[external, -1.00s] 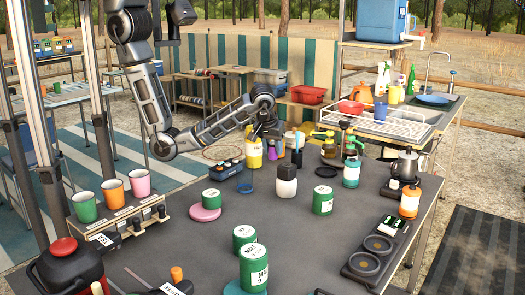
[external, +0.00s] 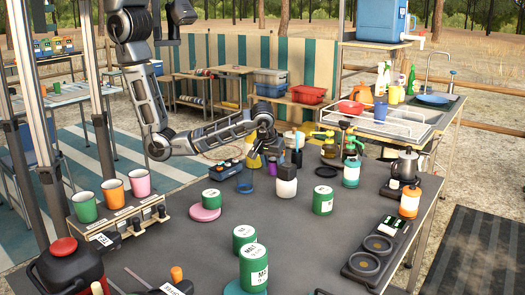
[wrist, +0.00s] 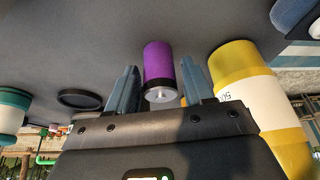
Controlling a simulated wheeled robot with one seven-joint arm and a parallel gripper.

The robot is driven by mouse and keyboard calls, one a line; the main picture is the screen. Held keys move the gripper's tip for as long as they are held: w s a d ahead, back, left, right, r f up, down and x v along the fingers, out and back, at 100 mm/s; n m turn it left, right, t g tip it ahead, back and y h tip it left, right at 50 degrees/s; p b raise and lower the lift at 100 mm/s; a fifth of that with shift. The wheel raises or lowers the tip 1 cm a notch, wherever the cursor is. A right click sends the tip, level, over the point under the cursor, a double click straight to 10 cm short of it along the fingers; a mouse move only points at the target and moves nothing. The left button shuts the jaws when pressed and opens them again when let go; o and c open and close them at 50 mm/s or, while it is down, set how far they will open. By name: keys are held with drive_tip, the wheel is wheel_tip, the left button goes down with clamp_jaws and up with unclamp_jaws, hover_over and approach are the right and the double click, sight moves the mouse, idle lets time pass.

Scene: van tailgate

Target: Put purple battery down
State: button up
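The purple battery (wrist: 159,66) stands on the dark tabletop in the wrist view, its pale terminal end towards me. My gripper (wrist: 160,82) has one finger on each side of it, with narrow gaps showing, so the fingers look open around the battery and not closed on it.
A yellow container (wrist: 245,85) stands close beside my right finger in the wrist view. A dark round lid (wrist: 80,99) lies to the left. Green tins (external: 323,201) stand towards the front.

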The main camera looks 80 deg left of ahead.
drive_tip(key=shift+o, duration=0.7)
drive_tip(key=shift+r, duration=0.1)
drive_tip(key=v, duration=0.7)
drive_tip(key=shift+r, duration=0.3)
